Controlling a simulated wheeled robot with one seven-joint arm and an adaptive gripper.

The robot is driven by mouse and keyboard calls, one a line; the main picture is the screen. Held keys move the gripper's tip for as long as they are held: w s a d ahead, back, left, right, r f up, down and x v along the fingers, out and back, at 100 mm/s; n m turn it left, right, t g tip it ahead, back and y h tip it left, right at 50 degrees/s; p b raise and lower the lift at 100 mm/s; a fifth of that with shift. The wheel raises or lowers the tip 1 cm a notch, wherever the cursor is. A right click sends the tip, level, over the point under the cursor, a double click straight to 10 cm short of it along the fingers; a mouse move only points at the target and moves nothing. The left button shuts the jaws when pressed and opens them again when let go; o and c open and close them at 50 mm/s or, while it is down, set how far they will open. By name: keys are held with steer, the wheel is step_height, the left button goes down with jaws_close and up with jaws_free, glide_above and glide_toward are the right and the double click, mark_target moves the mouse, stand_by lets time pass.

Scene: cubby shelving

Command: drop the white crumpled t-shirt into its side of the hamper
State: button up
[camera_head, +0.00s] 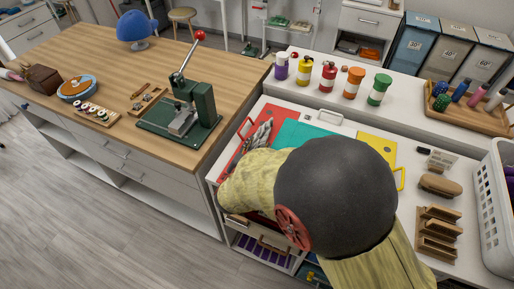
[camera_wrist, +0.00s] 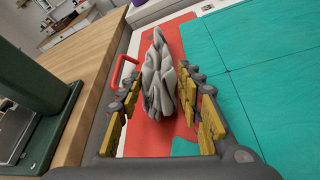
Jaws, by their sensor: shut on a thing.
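The crumpled t-shirt (camera_wrist: 160,75), pale grey-white with dark folds, stands bunched between the fingers of my gripper (camera_wrist: 166,92) in the wrist view. My gripper is shut on it, above a red panel (camera_wrist: 150,134). In the head view, a grey crumpled patch beside my arm on the red panel (camera_head: 229,166) looks like the shirt and fingers; my arm hides most of the gripper there. I cannot tell whether the shirt touches the panel. No hamper can be made out for certain; a white slotted basket (camera_head: 494,205) stands at the right edge.
Teal (camera_head: 292,133) and yellow (camera_head: 375,146) panels lie beside the red one on the white counter. A wooden table (camera_head: 92,50) with a green press (camera_head: 195,112) is close on the left. Several coloured bottles line the back; small wooden racks (camera_head: 438,232) stand at right.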

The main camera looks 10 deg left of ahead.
steer(key=o, duration=1.2)
steer(key=shift+r, duration=0.1)
steer(key=p+v, duration=0.3)
steer(key=v, duration=0.9)
